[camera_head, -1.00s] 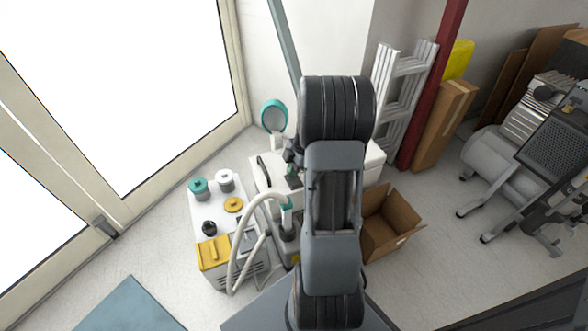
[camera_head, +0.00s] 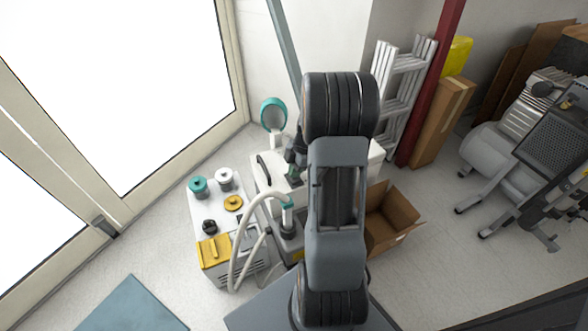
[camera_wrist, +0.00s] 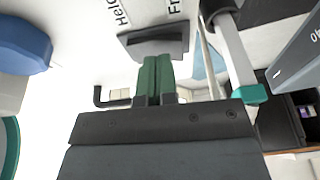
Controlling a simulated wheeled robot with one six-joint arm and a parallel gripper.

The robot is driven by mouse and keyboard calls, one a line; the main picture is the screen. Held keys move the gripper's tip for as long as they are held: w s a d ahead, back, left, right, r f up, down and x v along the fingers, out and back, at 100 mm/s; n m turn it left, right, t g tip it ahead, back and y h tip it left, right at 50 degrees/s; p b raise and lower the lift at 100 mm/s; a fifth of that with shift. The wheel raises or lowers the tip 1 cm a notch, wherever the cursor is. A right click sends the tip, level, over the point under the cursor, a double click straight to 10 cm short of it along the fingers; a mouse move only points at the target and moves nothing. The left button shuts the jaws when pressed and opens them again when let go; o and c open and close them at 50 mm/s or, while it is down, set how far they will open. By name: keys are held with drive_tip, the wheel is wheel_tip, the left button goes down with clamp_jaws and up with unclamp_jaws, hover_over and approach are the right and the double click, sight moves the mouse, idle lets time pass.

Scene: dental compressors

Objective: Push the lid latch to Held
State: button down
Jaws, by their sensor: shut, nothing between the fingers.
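The lid latch is a dark grey block (camera_wrist: 155,42) on a white surface in the wrist view. Two printed labels stand just above it in the picture: "Held" (camera_wrist: 118,12) to the left and a cut-off "Fr" (camera_wrist: 176,6) to the right. My gripper (camera_wrist: 154,62) has its two green fingers shut together and empty. Their tips are at the latch's near edge; whether they touch it I cannot tell. In the head view my gripper (camera_head: 294,176) is low over the white lidded unit (camera_head: 270,160), partly hidden by my arm, and the latch is hard to make out.
A white hose (camera_head: 243,222) arches close to the left of my arm. A unit with a yellow block (camera_head: 214,251) and several knobs stands at left. An open cardboard box (camera_head: 392,222) lies at right. The wrist view shows a blue knob (camera_wrist: 22,45) at left.

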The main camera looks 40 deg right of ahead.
idle(0.3)
wheel_tip(320, 180, up, 4)
drive_tip(key=p, duration=0.3)
drive_tip(key=shift+w+r, duration=0.15)
drive_tip(key=shift+r, duration=0.1)
drive_tip(key=w+p+v, duration=0.1)
drive_tip(key=p+v, duration=0.1)
drive_tip(key=v, duration=0.7)
drive_tip(key=shift+w+d, duration=0.3)
drive_tip(key=shift+d, duration=0.05)
drive_tip(key=shift+r, duration=0.15)
drive_tip(key=s+a+r+m+t+h+p, duration=0.1)
drive_tip(key=s+a+r+m+p, duration=0.3)
drive_tip(key=a+r+p, duration=0.3)
drive_tip(key=s+a+r+m+t+h+p, duration=0.1)
drive_tip(key=s+a+r+m+p, duration=0.3)
drive_tip(key=r+p, duration=0.5)
drive_tip(key=s+a+r+m+t+h+p, duration=0.1)
drive_tip(key=s+a+r+m+p, duration=0.3)
drive_tip(key=r, duration=1.1)
drive_tip(key=a+m+p, duration=0.3)
drive_tip(key=a+p, duration=0.1)
drive_tip(key=a, duration=0.2)
drive_tip(key=shift+a, duration=0.2)
drive_tip(key=shift+s, duration=0.15)
